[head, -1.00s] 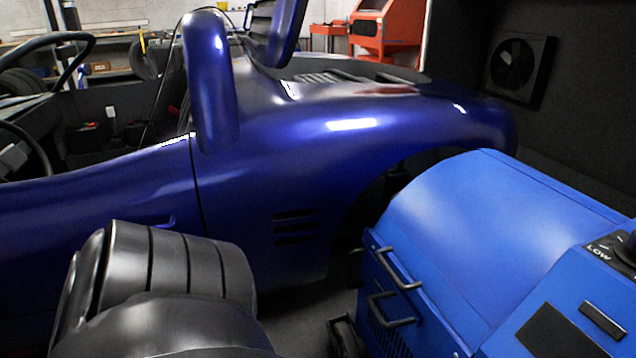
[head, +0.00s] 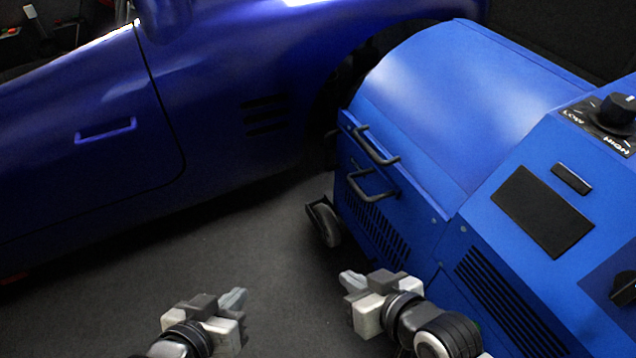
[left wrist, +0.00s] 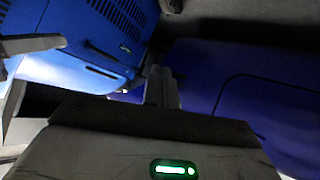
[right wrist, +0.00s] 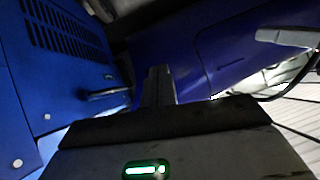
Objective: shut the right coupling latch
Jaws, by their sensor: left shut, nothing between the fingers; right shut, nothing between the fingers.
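The blue dynamometer unit (head: 450,100) stands at the right in the head view. Two black bar handles, an upper one (head: 376,150) and a lower one (head: 370,190), are on its side facing the car. I cannot tell which part is the right coupling latch. My left gripper (head: 238,298) is shut and empty above the floor, left of the unit. My right gripper (head: 350,281) is shut and empty, in front of the unit and below the handles, apart from them. In the right wrist view, its closed fingers (right wrist: 158,86) show beside a dark handle (right wrist: 106,93).
A dark blue car (head: 220,90) fills the back left, with its door handle (head: 106,130) and wheel arch facing me. A caster (head: 325,222) sits under the unit. Control knobs (head: 616,109) are on its sloped panel. The grey floor (head: 200,255) between car and grippers is clear.

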